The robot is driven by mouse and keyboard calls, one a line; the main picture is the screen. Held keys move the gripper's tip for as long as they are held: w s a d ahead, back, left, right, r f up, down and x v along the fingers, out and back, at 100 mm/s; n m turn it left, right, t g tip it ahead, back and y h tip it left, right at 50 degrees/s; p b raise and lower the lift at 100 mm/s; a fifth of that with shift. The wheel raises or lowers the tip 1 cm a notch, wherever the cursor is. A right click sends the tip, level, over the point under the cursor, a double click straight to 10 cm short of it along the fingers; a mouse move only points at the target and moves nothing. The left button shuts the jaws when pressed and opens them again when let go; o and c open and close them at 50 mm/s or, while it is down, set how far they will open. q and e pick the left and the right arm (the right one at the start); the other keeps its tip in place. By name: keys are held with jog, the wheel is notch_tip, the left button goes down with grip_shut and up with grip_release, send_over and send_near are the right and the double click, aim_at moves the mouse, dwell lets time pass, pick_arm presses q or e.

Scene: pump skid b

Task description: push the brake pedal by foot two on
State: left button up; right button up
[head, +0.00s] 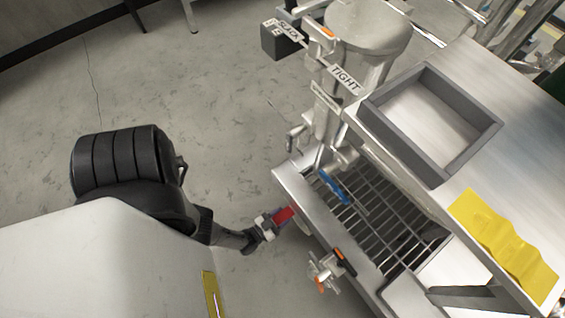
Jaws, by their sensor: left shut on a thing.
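My left gripper (253,238) reaches in from the left, low beside the near corner of the skid frame. It is shut on a small pedal with a red end (284,215), at a wheel partly hidden under that corner. The foot number cannot be read. A second foot (324,267) with orange-tipped levers stands further along the same side of the frame, apart from the gripper. My right gripper is not in view.
The skid frame (288,180) holds a dark grating (380,215) with a blue handle (334,187) above it. A grey-rimmed tray (482,142) and a yellow rest (505,248) sit on the top at right. A "TIGHT" sign (345,78) stands at the back.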

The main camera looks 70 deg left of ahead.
pick_arm(q)
jog(key=shift+s+f, duration=0.1)
jog(key=shift+f, duration=0.7)
jog(key=o, duration=1)
jog(key=shift+r, duration=0.1)
